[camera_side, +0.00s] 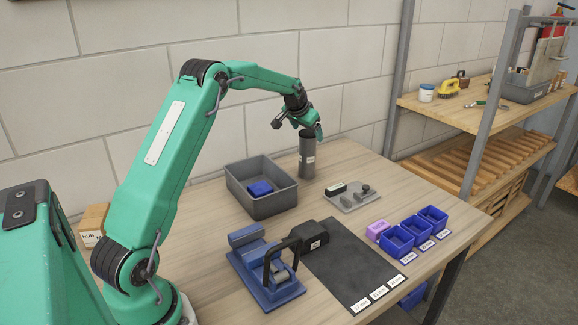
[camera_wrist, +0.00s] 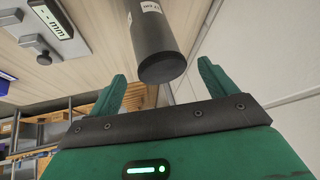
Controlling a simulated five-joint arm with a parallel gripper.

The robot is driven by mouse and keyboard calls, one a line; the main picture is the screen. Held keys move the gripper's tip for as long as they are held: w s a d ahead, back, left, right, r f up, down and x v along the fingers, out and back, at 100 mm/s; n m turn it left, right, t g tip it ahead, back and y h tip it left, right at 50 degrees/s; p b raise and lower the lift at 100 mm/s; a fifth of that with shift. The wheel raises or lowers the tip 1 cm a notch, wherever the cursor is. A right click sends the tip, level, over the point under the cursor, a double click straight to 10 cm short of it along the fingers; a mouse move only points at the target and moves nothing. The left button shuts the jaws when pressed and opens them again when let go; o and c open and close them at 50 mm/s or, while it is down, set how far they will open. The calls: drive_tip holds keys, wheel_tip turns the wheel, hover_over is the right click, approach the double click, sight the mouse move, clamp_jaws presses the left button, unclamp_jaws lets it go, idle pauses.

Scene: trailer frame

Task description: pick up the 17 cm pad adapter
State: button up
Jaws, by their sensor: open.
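In the wrist view the cylinder (camera_wrist: 158,45) shows between the two green fingers of my gripper (camera_wrist: 161,82), with a gap on each side. Its flat round end faces the camera. I cannot tell how far down the fingers reach along it.
A grey bin (camera_side: 262,206) holding a blue block stands left of the cylinder. A grey plate with a gauge (camera_side: 352,198) lies to its right. A blue clamp fixture (camera_side: 262,272), a dark mat (camera_side: 350,262) and blue bins (camera_side: 397,240) are nearer. The wall is behind.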

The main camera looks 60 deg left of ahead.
sight(308, 133)
drive_tip(key=shift+x, duration=1.6)
drive_tip(key=shift+w, duration=0.1)
